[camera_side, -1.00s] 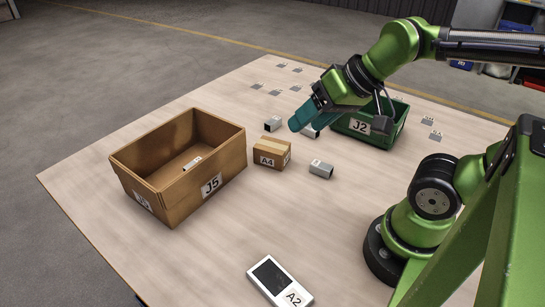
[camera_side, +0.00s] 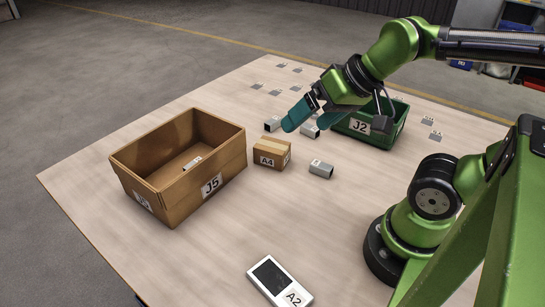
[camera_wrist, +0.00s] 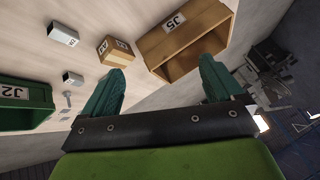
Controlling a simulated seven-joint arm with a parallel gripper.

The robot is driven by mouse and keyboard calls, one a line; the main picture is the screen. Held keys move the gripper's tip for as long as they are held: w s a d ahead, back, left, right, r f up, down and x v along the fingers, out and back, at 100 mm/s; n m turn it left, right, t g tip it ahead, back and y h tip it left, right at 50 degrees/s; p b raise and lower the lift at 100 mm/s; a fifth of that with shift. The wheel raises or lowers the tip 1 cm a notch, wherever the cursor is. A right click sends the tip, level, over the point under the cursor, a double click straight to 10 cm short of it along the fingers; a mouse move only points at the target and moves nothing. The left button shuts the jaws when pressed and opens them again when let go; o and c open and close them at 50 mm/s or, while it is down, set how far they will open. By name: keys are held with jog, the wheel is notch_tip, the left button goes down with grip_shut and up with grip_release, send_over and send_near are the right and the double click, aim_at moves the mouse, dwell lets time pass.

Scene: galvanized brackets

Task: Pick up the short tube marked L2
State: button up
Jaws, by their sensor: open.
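Several short grey square tubes lie on the table. One tube (camera_side: 320,169) is in front, right of the small carton. A second tube (camera_side: 272,124) lies behind the carton, and a third (camera_side: 310,131) is by the green bin, just under my gripper. The wrist view shows one tube (camera_wrist: 63,35) with a white label at upper left and a smaller one (camera_wrist: 73,78) below it. The labels are too small to read, so I cannot tell which is L2. My gripper (camera_side: 305,122) is open and empty above the table; its teal fingers also show in the wrist view (camera_wrist: 161,68).
An open brown box marked J5 (camera_side: 211,186) stands at left with a small light piece inside. The carton A4 (camera_side: 271,155) and green bin J2 (camera_side: 360,127) stand nearby. A white device A2 (camera_side: 279,281) lies in front. Flat brackets (camera_side: 283,66) lie at the back.

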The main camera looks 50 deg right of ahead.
jog(key=n+g+h, duration=0.2)
jog(key=n+g, duration=0.1)
jog(key=g, duration=0.2)
send_over(273, 120)
jog(key=s, duration=0.1)
notch_tip(273, 120, down, 18)
jog(key=shift+s+a+f, duration=0.1)
jog(key=shift+a+f, duration=0.05)
jog(key=shift+f, duration=0.1)
jog(key=shift+w+d+f, duration=0.1)
jog(key=shift+w+f, duration=0.05)
jog(key=shift+f, duration=0.7)
jog(key=shift+w+d+f, duration=0.1)
jog(key=shift+w+f, duration=0.1)
jog(key=shift+f, duration=0.7)
jog(key=shift+w+f, duration=0.15)
jog(key=shift+f, duration=0.7)
jog(key=c, duration=1.2)
